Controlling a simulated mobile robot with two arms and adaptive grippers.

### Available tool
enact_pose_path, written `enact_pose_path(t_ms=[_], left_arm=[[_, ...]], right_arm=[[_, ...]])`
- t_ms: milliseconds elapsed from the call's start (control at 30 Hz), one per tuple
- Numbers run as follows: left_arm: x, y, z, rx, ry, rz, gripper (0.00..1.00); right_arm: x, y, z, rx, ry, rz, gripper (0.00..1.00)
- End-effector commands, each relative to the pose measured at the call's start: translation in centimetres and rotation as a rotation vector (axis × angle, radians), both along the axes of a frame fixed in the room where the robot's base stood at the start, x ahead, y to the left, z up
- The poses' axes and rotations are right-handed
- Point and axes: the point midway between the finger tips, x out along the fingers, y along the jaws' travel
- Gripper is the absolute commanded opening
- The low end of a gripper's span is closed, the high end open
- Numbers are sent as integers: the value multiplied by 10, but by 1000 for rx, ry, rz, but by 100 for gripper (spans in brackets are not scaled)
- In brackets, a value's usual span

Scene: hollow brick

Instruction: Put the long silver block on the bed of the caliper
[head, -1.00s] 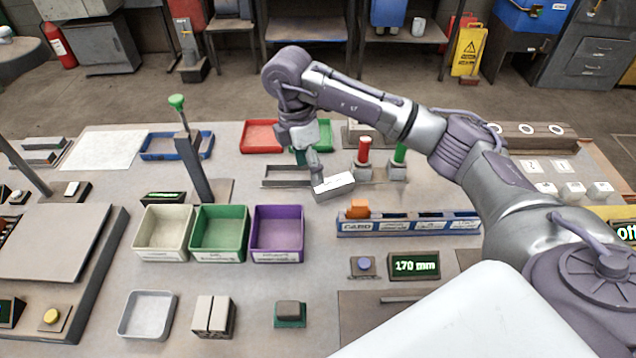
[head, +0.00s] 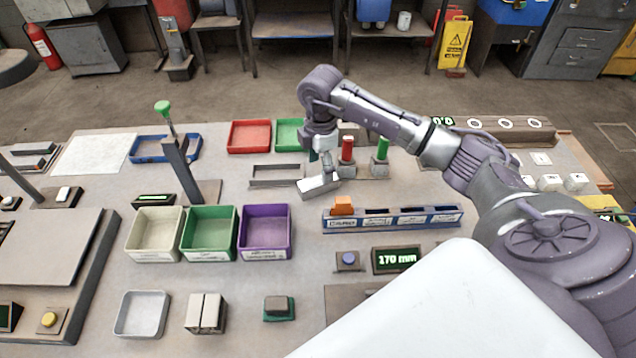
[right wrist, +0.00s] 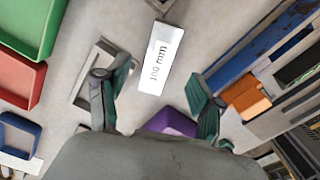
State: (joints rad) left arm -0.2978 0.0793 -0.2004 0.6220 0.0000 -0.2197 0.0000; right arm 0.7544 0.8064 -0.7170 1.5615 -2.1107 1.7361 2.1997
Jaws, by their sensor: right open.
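The long silver block (head: 319,187), a bright grey bar, lies on the bench at the middle. In the right wrist view its white label (right wrist: 155,58) reads 100 mm. My right gripper (head: 325,163) is just behind it in the head view. In the wrist view its fingers (right wrist: 158,95) are spread wide and empty, with the block ahead of the gap between them. A readout (head: 397,259) shows 170 mm, beside a grey plate (head: 345,297) partly hidden by my white body; I cannot tell whether this is the caliper. My left gripper is out of view.
A grey open frame (head: 276,184) lies left of the block. Red (head: 347,150) and green (head: 383,150) posts stand right of the gripper. A blue rack (head: 390,220) with an orange block (head: 343,206) is in front. Cream, green and purple bins (head: 264,252) stand front left.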

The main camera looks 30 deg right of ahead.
Motion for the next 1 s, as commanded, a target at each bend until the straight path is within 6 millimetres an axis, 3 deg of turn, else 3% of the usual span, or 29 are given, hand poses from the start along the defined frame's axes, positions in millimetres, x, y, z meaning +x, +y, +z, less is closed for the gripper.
enact_pose_path(t_ms=[167,300,567,1000], left_arm=[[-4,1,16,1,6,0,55],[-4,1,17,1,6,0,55],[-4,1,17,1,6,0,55],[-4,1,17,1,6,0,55]], right_arm=[[1,2,-25,1,7,-1,67],[1,1,-42,1,4,0,67],[2,1,-47,0,1,0,67],[2,1,-47,0,1,0,0]])
